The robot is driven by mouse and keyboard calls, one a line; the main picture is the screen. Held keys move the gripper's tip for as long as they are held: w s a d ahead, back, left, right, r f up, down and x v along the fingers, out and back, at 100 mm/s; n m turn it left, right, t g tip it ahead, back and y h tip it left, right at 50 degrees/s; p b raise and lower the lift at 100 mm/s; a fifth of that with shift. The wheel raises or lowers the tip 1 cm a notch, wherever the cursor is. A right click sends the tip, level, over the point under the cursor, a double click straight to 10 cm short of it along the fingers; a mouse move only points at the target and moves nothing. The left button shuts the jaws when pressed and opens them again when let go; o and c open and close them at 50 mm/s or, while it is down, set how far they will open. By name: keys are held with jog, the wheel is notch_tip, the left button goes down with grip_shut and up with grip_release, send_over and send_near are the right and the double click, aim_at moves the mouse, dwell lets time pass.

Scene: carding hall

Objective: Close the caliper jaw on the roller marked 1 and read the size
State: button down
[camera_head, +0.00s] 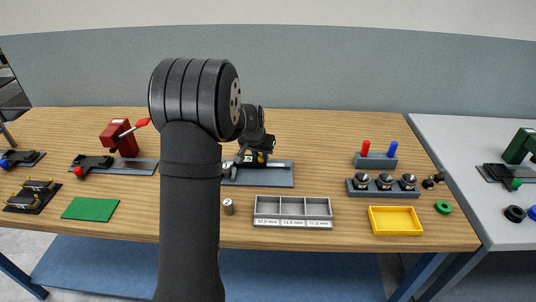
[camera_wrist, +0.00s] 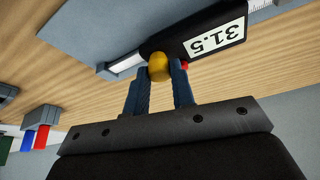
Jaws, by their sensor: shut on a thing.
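The caliper lies on a blue-grey base plate (camera_head: 275,178) at mid-table, partly hidden behind my arm. My gripper (camera_wrist: 160,72) is shut on the yellow knob (camera_wrist: 159,66) of the caliper slider, one finger on each side. The slider's display (camera_wrist: 213,38) reads 31.5. In the head view my gripper (camera_head: 260,154) is over the slider, and the yellow knob (camera_head: 261,159) shows below it. The caliper jaws are mostly hidden by my arm, with a small pale part showing beside it. A small grey roller (camera_head: 228,207) stands upright in front of the plate; its mark is too small to read.
A grey three-compartment tray (camera_head: 292,222) with size labels and a yellow tray (camera_head: 395,220) stand at the front. A rack (camera_head: 384,188) of dark knobs and a red-and-blue peg block (camera_head: 376,160) are right. A red device (camera_head: 121,139) and a green mat (camera_head: 91,209) are left.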

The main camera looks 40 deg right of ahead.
jog(key=shift+w+a, duration=0.1)
jog(key=shift+a, duration=0.05)
jog(key=c, duration=1.2)
grip_release()
jog(key=v, duration=1.7)
jog(key=shift+r, duration=0.25)
jog(key=shift+w, duration=0.1)
